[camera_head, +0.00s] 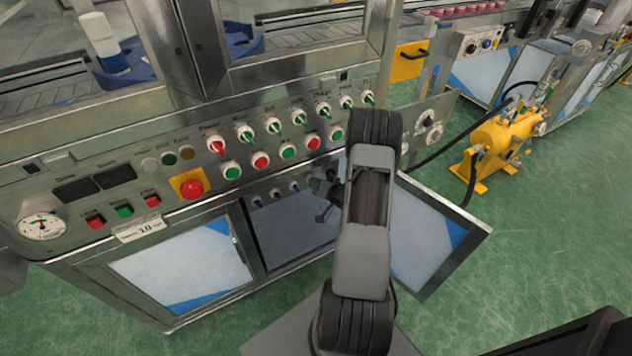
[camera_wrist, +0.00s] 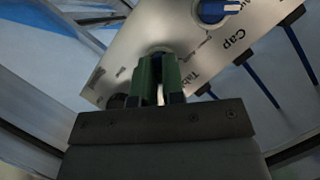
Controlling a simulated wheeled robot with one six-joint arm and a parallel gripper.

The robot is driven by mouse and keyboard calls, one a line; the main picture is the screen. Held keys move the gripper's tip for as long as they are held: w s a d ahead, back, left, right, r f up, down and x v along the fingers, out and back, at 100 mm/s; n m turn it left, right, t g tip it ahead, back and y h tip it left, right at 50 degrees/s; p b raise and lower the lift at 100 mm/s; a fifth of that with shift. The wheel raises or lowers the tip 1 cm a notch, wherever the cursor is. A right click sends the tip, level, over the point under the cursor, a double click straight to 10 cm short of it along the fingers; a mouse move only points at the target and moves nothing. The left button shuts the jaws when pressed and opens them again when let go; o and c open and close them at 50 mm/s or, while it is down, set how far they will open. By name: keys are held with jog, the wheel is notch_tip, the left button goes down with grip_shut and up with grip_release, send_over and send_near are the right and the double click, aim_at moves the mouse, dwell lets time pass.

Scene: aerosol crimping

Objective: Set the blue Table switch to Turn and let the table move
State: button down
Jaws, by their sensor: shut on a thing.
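In the wrist view my gripper (camera_wrist: 158,80) has its green fingers closed at a knob on a tilted metal plate. A label beginning "Tabl" is printed beside it, so this is the blue Table switch (camera_wrist: 157,56), of which only a sliver shows between the fingers. Its setting is hidden. Above right on the same plate is a blue switch by the word "Cap" (camera_wrist: 210,11). In the head view my gripper (camera_head: 325,190) reaches into the open cabinet, partly behind my arm, right of several small blue switches (camera_head: 275,194).
An open cabinet door (camera_head: 440,230) stands right of my arm. Above is the control panel with red and green knobs (camera_head: 246,133) and a red emergency button (camera_head: 192,187). A yellow pump (camera_head: 500,145) stands on the green floor. Blue parts (camera_head: 130,65) and a white cylinder (camera_head: 98,35) show behind the machine's frame.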

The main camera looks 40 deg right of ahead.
jog(key=shift+d+r+m, duration=0.1)
jog(key=shift+r+m, duration=0.05)
jog(key=shift+m, duration=0.25)
jog(key=shift+w+y, duration=0.1)
jog(key=shift+y, duration=0.2)
jog(key=c, duration=1.2)
grip_release()
jog(key=p+v, duration=0.1)
jog(key=v, duration=0.3)
jog(key=p+v, duration=0.1)
jog(key=v, duration=0.4)
jog(key=p+v, duration=0.1)
jog(key=v, duration=0.4)
jog(key=shift+f, duration=0.35)
dwell(0.5)
